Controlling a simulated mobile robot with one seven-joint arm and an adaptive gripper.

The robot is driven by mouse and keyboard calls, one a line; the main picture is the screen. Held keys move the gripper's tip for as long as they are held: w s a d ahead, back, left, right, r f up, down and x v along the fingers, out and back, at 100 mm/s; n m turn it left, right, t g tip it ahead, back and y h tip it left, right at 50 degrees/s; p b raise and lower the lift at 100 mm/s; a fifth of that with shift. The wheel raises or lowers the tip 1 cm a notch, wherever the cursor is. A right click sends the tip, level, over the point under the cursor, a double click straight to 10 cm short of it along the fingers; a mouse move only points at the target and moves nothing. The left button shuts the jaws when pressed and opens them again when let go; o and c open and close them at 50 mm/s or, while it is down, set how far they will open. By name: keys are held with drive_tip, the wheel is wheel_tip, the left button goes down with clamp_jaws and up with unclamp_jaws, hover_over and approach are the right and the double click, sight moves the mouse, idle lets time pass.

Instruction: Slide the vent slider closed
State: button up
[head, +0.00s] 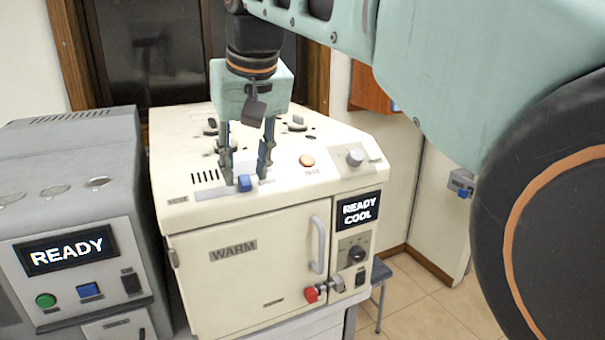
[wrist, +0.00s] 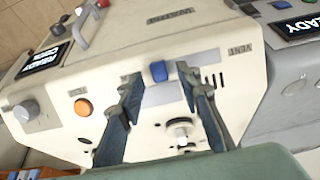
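The vent slider's blue knob (head: 245,183) stands on the front part of the cream oven's (head: 180,206) top, just right of a row of dark vent slots (head: 206,177). In the wrist view the blue knob (wrist: 158,71) lies at the edge of a pale grey strip, with a VENT label to its right. My gripper (head: 245,178) points down over the oven top, open, with one finger on each side of the knob. In the wrist view my gripper (wrist: 160,82) shows gaps between the knob and both fingers. Whether the fingertips touch the top is unclear.
An orange button (head: 306,160) and a grey dial (head: 355,158) sit right of the knob on the oven top. Small fittings stand behind my gripper. A grey machine (head: 70,190) reading READY stands at left. The oven door (head: 250,265) marked WARM is shut.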

drive_tip(key=shift+x, duration=0.8)
drive_tip(key=shift+c, duration=0.7)
clamp_jaws()
